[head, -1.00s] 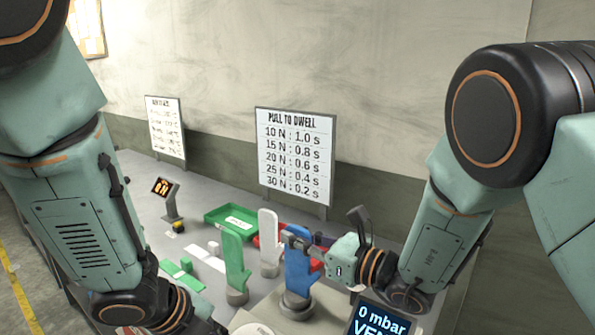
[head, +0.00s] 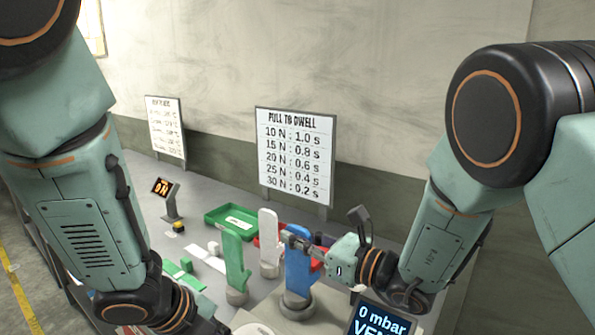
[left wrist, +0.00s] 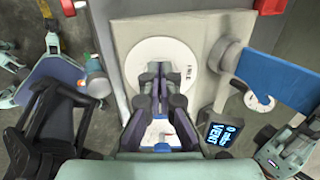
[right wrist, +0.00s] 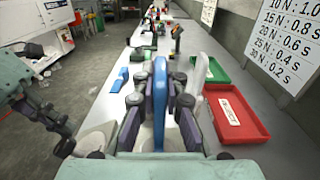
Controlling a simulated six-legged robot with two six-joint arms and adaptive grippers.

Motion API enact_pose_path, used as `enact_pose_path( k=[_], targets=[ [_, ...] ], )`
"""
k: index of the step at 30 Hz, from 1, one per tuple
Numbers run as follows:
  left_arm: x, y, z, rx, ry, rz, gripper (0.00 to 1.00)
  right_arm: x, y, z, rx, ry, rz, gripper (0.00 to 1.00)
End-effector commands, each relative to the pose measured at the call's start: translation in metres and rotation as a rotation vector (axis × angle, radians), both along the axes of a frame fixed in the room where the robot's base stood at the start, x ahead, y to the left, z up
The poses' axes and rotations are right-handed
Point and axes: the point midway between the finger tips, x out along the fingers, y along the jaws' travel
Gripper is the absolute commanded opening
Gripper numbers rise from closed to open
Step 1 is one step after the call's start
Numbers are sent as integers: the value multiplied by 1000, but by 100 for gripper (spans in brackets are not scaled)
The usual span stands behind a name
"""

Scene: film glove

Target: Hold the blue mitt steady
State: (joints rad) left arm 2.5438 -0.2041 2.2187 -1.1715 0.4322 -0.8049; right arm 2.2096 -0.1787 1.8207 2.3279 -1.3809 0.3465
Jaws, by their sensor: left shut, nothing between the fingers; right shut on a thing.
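The blue mitt (head: 298,272) stands upright on a round grey base at the front of the bench. My right gripper (head: 296,240) is shut on its upper part from the right. In the right wrist view the blue mitt (right wrist: 160,88) stands between the two fingers. In the left wrist view my left gripper (left wrist: 161,72) is shut and empty, above a round white plate (left wrist: 185,50) with lettering. The blue mitt (left wrist: 280,80) shows there to the right, apart from the left gripper. In the head view the left fingers are out of sight.
A green mitt (head: 235,262) and a white mitt (head: 268,240) stand left of the blue one. A green tray (head: 210,215) and a red tray (right wrist: 238,115) lie behind. A display (head: 380,318) reading "0 mbar VENT" is at the front. A "PULL TO DWELL" board (head: 295,155) stands at the back.

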Motion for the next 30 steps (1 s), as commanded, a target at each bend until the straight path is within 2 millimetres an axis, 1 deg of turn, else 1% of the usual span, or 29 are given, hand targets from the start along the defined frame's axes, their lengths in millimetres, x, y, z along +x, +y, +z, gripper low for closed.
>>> enact_pose_path(
  k=[5,14,30],
  targets=[
    [0,-1,0,-3,1,-3,0,0,0,0,0,-1,1,0],
    [5,6,1,-2,0,-1,0,0,0,0,0,-1,0,0],
    [-16,21,47,-1,-1,-1,0,0,0,0,0,-1,0,0]
  ],
)
